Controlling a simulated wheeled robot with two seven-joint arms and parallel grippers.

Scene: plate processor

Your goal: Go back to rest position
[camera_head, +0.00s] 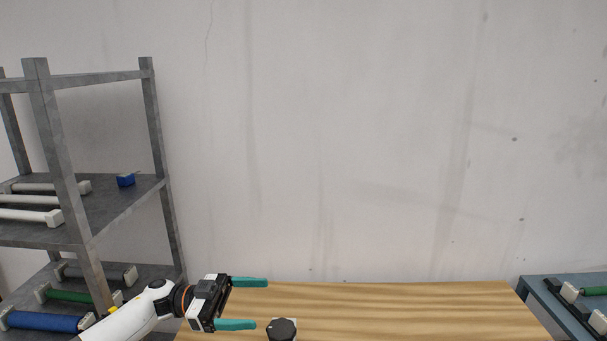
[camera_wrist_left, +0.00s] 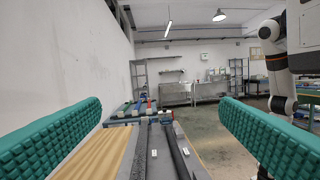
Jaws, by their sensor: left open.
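My left gripper (camera_head: 250,303) reaches in from the left over the left end of the wooden table (camera_head: 400,300). Its two teal fingers are wide apart with nothing between them. In the left wrist view the same gripper (camera_wrist_left: 160,135) shows its textured teal pads on either side, open and empty. A dark round knob-like part (camera_head: 282,329) with a light base shows at the bottom edge, just right of the lower finger; its lower part is cut off. My right gripper is not visible in the head view.
A grey metal shelf (camera_head: 150,115) at the left holds several rollers and a small blue block (camera_head: 126,180). A blue-grey rack (camera_head: 540,297) with rollers stands at the right. A bare wall (camera_head: 350,130) is behind the table. The visible tabletop is mostly clear.

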